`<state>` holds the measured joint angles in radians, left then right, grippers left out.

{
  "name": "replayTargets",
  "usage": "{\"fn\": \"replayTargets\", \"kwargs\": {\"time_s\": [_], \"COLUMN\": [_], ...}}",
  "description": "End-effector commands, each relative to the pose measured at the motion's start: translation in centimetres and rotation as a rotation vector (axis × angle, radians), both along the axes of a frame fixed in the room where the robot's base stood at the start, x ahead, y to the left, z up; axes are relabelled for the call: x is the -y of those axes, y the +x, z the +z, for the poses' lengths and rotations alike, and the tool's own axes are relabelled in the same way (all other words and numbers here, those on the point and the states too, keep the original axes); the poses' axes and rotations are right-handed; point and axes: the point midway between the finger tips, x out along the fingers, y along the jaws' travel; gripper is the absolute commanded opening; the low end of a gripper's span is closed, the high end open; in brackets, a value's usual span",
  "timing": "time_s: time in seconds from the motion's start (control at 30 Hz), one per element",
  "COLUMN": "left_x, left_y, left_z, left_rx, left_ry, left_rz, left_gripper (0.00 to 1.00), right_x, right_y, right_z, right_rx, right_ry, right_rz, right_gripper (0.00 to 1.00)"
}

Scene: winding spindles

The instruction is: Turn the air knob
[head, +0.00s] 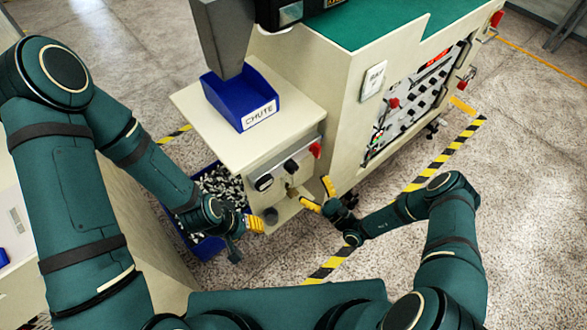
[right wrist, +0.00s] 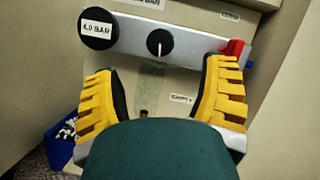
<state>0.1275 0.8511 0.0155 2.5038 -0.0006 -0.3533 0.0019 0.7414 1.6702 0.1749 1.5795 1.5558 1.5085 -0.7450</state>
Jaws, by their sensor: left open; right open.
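The air knob (right wrist: 160,42), a round black dial with a white pointer line standing upright, sits on a grey panel strip in the right wrist view. It also shows small on the machine front in the head view (head: 290,166). My right gripper (head: 318,196) is open and empty, facing the panel. In the right wrist view its yellow fingers (right wrist: 160,72) are spread wide below the knob, one to each side, apart from it. My left gripper (head: 252,224) is open in front of the machine's lower left, near the floor bin.
A round black gauge (right wrist: 98,28) with a white label is left of the knob, and a red part (right wrist: 236,50) is right of it. A blue chute tray (head: 240,98) stands on top. A blue bin (head: 207,248) of small parts sits below left.

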Motion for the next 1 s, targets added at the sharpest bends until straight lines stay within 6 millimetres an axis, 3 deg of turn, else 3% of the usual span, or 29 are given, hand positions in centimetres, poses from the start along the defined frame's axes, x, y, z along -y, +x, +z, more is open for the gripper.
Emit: {"fn": "replayTargets", "kwargs": {"time_s": [0.4,0.9,0.93,1.0], "left_x": [0.0,0.0,0.0,0.0], "left_y": [0.1,0.1,0.1,0.1], "left_z": [-0.5,-0.6,-0.6,-0.6], "left_rx": [0.003,0.003,0.003,0.003], "left_ry": [0.000,0.000,0.000,0.000], "left_rz": [0.000,0.000,0.000,0.000], "left_gripper": [0.48,0.48,0.48,0.48], "right_x": [-4.8,-5.8,-5.8,-5.8], "right_y": [4.9,5.9,5.9,5.9], "right_z": [2.7,3.2,3.2,3.2], "right_rx": [0.002,0.000,0.000,0.000], "right_ry": [-0.001,-0.001,-0.001,-0.001], "right_rz": [0.002,0.001,0.001,0.001], "right_gripper": [0.72,0.72,0.67,0.42]}}
